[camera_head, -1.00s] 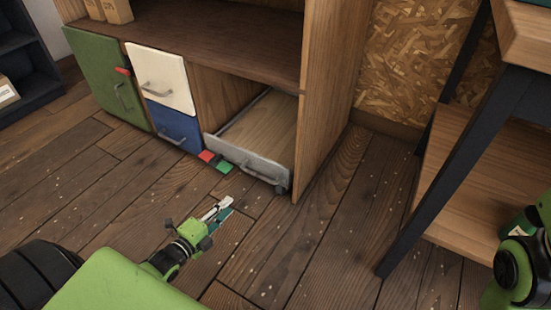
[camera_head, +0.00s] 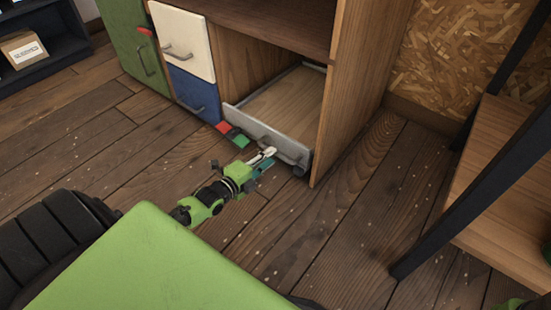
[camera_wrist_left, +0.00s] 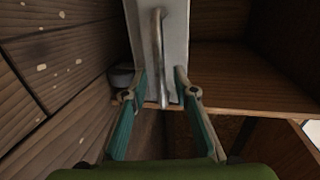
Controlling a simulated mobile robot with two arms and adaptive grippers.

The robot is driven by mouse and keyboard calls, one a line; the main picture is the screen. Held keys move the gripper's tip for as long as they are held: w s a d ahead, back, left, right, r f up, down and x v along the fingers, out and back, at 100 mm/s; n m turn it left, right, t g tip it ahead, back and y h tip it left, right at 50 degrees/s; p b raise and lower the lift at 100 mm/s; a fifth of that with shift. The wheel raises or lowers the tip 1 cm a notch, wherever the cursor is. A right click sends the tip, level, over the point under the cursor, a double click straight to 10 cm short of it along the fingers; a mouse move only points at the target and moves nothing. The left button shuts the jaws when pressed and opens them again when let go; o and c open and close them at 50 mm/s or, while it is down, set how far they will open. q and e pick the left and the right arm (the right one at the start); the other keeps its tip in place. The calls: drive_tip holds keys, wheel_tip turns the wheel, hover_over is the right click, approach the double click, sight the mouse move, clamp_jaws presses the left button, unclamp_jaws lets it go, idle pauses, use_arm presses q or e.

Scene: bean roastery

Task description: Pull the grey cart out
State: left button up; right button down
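The grey cart (camera_head: 245,118) sits in the bottom right compartment of the wooden cabinet, its front panel at about the cabinet's front edge. It has a wood-coloured floor, a metal handle on its front and a dark caster (camera_head: 298,171) below. My left gripper (camera_head: 267,158) is low in front of the panel, at the handle. In the left wrist view, its two teal fingers (camera_wrist_left: 162,88) are spread on either side of the handle (camera_wrist_left: 157,45). A gap shows between fingers and handle. In the head view the gripper covers part of the handle. My right gripper is not in view.
Blue (camera_head: 195,95), white (camera_head: 183,42) and green (camera_head: 130,40) fronts are closed at left. A dark-legged table (camera_head: 455,215) stands at right. Floor before the cart is otherwise clear.

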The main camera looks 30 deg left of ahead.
use_arm(q)
drive_tip(key=shift+b+x, duration=1.05)
drive_tip(key=shift+x, duration=1.05)
clamp_jaws()
